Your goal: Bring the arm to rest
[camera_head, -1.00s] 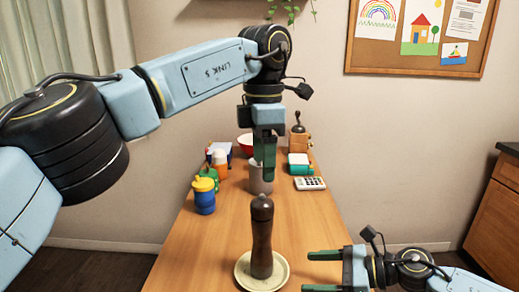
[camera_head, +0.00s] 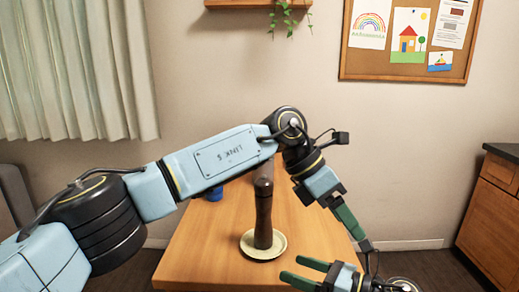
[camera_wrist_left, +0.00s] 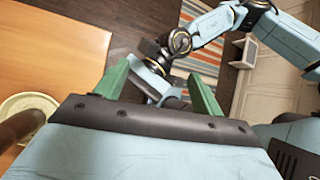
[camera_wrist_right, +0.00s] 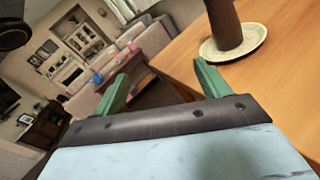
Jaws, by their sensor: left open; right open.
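My left arm reaches across the table from the left. Its gripper (camera_head: 360,238) is open and empty, pointing down and right over the table's right side, close to my right gripper. In the left wrist view its fingers (camera_wrist_left: 157,74) stand apart, with my right arm beyond them. My right gripper (camera_head: 292,268) is open and empty at the lower right, and its parted fingers also show in the right wrist view (camera_wrist_right: 160,72). I cannot tell how large the gap between the two grippers is.
A dark brown mill (camera_head: 263,222) stands upright on a pale saucer (camera_head: 250,251) on the wooden table (camera_head: 205,255), left of both grippers. A blue cup (camera_head: 215,194) shows partly behind my left arm, which hides the table's back. Floor lies right of the table.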

